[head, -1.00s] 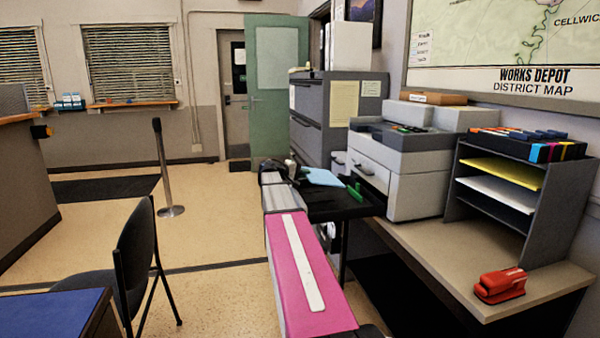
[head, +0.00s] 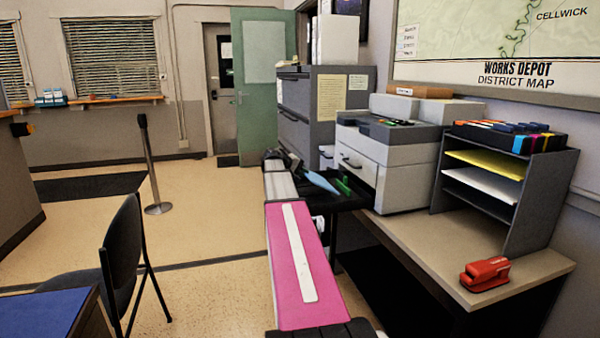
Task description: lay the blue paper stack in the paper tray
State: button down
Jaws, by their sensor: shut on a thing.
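The blue paper stack (head: 321,181) shows as a small light-blue sheet shape, tilted, at the far end of my arm. My gripper (head: 302,172) is small and dark in this view and is shut on the stack's left end. The black paper tray (head: 352,203) juts out from the left side of the printer, with a green piece (head: 343,186) on it. The stack appears over the tray's far left part. I cannot tell whether it touches the tray. My pink and grey arm hides the tray's left side.
The grey-white printer (head: 395,165) stands on the desk (head: 425,245). A grey paper sorter (head: 530,205) and a red stapler (head: 486,274) are to its right. A filing cabinet (head: 318,115) stands behind the tray. A chair (head: 122,250) is at left; the floor between is open.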

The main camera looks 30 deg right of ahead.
jog(key=shift+s+d+f, duration=0.1)
jog(key=shift+d+f, duration=0.15)
jog(key=shift+f, duration=0.5)
jog(key=shift+d+f, duration=0.25)
jog(key=shift+f, duration=0.45)
jog(key=c, duration=0.9)
grip_release()
jog(key=v, duration=0.9)
